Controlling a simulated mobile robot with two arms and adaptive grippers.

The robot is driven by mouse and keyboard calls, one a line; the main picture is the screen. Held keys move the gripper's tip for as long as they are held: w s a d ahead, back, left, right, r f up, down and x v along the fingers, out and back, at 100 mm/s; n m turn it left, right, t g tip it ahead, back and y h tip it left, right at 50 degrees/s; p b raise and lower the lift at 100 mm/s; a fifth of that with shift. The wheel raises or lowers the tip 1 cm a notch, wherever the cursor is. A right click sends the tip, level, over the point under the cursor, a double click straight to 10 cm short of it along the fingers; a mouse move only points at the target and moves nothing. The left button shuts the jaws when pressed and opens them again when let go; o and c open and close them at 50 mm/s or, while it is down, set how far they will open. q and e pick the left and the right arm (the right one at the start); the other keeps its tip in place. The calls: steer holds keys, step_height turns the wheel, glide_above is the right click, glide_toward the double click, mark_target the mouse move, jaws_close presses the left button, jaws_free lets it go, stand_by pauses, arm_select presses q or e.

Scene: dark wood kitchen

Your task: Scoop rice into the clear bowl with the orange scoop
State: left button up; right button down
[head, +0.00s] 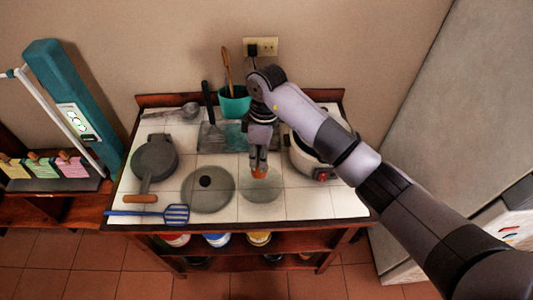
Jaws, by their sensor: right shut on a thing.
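My right gripper (259,166) points down over the middle of the white tiled counter. It is shut on the orange scoop (260,173), of which only a small orange part shows below the fingers. The clear bowl (262,191) appears as a faint grey round shape just below the scoop in the picture. I cannot tell whether the scoop touches it or what the bowl holds. A white rice cooker (302,158) with a red switch stands to the right, partly behind my right arm. Its inside and any rice are hidden. My left gripper is not in view.
A glass lid (205,197) with a black knob lies left of the bowl. A dark pan (154,158), a blue slotted spatula (150,213) and a teal pot (235,104) with utensils are also on the counter (312,204). The front right corner is clear.

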steer(key=d+f+t+y+b, duration=0.1)
steer(key=d+f+y+b, duration=0.1)
steer(key=y+b, duration=0.1)
steer(key=s+d+f+m+t+y+b, duration=0.1)
steer(key=d+f+y+b, duration=0.1)
steer(key=y+b, duration=0.2)
steer(key=s+d+f+t+y+b, duration=0.1)
steer(key=f+y+b, duration=0.2)
steer(key=y, duration=0.1)
steer(key=shift+d+f+m+t, duration=0.1)
steer(key=shift+d+m+t, duration=0.2)
steer(key=shift+d+t, duration=0.1)
arm_select(q)
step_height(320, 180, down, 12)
steer(key=b, duration=0.2)
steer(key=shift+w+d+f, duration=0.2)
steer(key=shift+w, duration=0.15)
arm_select(e)
steer(key=shift+s+d+f+t+y, duration=0.15)
steer(key=shift+t+y, duration=0.15)
steer(key=shift+y, duration=0.25)
steer(key=shift+w+d+f+t+y, duration=0.15)
steer(key=shift+t+y, duration=0.15)
steer(key=shift+y, duration=0.25)
steer(key=shift+s, duration=0.1)
